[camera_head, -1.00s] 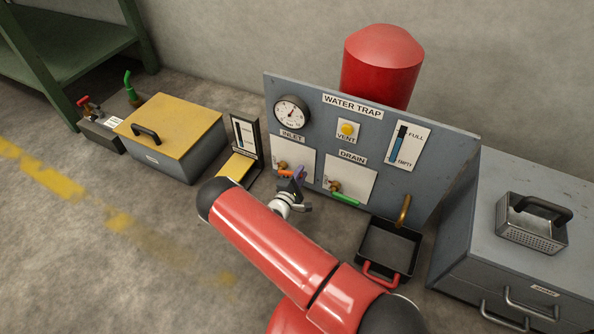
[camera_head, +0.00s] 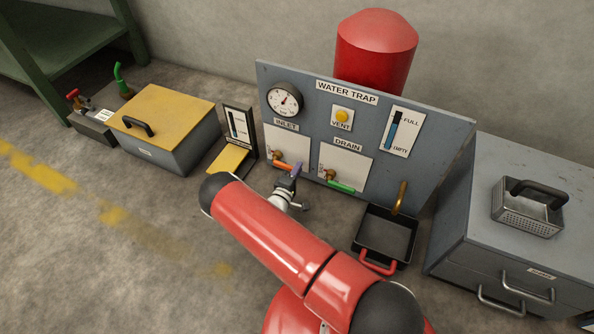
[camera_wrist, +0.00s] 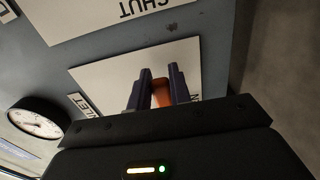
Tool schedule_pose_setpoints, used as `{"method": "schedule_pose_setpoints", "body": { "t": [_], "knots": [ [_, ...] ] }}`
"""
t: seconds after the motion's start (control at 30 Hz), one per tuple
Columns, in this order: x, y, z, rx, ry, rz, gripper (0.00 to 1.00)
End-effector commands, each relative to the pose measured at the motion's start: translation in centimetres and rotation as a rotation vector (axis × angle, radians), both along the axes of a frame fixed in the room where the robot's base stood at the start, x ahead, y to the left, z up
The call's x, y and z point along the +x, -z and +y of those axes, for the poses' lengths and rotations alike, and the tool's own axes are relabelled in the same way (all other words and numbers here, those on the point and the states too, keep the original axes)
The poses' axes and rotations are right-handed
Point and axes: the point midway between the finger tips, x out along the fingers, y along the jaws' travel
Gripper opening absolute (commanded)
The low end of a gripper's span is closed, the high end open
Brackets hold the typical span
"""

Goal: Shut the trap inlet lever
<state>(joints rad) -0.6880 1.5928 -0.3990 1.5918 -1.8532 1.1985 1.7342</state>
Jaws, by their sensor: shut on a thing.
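The inlet lever (camera_head: 279,165) is an orange handle on a brass valve, in front of a white plate under the INLET label on the grey water trap panel (camera_head: 313,112). My gripper (camera_head: 294,171) is at the right end of this lever in the head view. In the wrist view its two purple-blue fingers (camera_wrist: 161,88) are shut on the orange lever (camera_wrist: 161,94), which shows between them. The lever points right and slightly down in the head view. The valve body is hidden in the wrist view.
The green drain lever (camera_head: 341,186) is close to the right of my gripper. A black tray (camera_head: 386,237) with a red handle is on the floor below a brass spout (camera_head: 401,196). A yellow-topped box (camera_head: 165,118) and a grey cabinet (camera_head: 520,240) flank the panel.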

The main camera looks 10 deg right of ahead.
Motion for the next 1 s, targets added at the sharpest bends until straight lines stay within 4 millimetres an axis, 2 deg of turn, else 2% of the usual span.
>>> {"method": "schedule_pose_setpoints", "body": {
  "t": [0.17,0.2,0.37,0.7,1.0],
  "knots": [
    [-0.1,0.2,0.0,0.005,0.001,0.003,0.00],
    [-0.1,0.2,0.0,0.005,0.001,0.003,0.21],
    [-0.1,0.2,0.0,0.003,0.001,0.003,0.42],
    [-0.4,0.1,0.3,0.002,0.000,0.002,0.42],
    [-4.2,0.1,3.2,0.002,-0.002,0.005,0.42]
  ]
}}
